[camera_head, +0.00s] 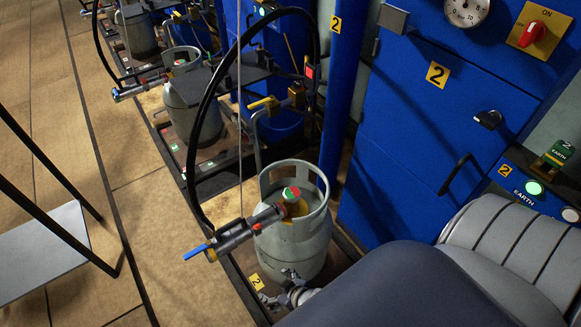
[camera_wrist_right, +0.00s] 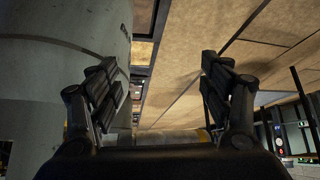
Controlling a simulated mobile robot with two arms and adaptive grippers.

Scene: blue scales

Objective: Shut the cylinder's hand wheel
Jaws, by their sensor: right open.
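The grey gas cylinder (camera_head: 290,245) stands upright on the scale beside the blue cabinet. Its hand wheel (camera_head: 290,194), red, green and white on top, sits inside the open collar above a brass valve. A filling head (camera_head: 240,232) with a blue lever is on the valve side. My right arm covers the lower right; a small part of my right gripper (camera_head: 297,293) seems to show low by the cylinder's base, below and apart from the wheel. In the right wrist view my right gripper (camera_wrist_right: 160,80) is open with nothing between its fingers. My left gripper is out of view.
A large grey curved surface (camera_wrist_right: 65,60), seemingly the cylinder, stands close left of the fingers in the wrist view. A black hose (camera_head: 192,150) arches over the scale. A second cylinder (camera_head: 192,105) stands behind. A grey step (camera_head: 45,250) is at left; the floor between is clear.

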